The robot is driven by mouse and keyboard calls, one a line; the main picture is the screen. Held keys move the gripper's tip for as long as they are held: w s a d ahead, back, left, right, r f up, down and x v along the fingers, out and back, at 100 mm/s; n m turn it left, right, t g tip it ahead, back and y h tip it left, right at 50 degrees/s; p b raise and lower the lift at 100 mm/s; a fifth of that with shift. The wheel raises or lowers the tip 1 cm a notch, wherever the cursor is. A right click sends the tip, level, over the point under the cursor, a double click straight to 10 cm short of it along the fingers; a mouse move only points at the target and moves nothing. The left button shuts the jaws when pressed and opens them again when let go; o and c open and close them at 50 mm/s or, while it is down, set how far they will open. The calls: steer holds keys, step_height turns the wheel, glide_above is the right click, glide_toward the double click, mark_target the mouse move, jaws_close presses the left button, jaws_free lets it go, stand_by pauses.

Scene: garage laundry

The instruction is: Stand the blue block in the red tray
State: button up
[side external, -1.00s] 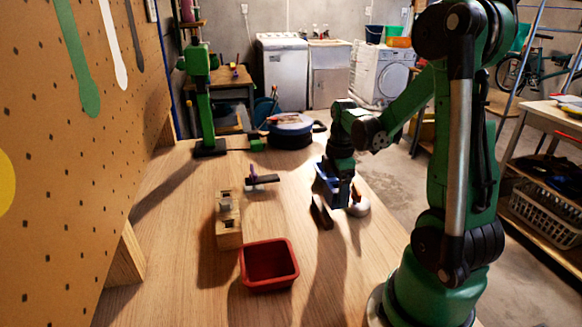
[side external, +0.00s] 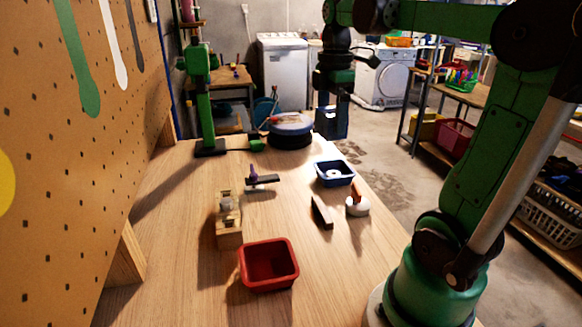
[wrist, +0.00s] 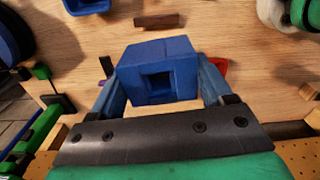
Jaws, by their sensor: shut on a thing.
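My gripper (side external: 331,130) is raised high above the far right of the bench. In the wrist view it is shut on the blue block (wrist: 160,68), which has a square recess in the face toward the camera. A blue finger lies on each side of the block. In the side view, block and fingers are hard to tell apart. The red tray (side external: 268,288) stands at the near middle of the bench, and no object shows inside it. A red edge (wrist: 221,64), probably the tray, peeks out behind the right finger in the wrist view.
A blue tray (side external: 334,181) holds a white ring. A dark bar (side external: 321,212) and a white round thing with an orange top (side external: 357,205) lie nearby. A wooden holder (side external: 228,230) stands behind the red tray. A dark tool (side external: 262,180) lies farther back.

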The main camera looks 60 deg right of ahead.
steer(key=w+a+n, duration=0.3)
steer(key=a+n, duration=0.1)
steer(key=a, duration=0.6)
steer(key=n, duration=0.4)
glide_above(269, 272)
step_height(269, 272, down, 19)
steer(key=shift+f, duration=0.2)
steer(key=o, duration=1)
steer(key=shift+f, duration=0.15)
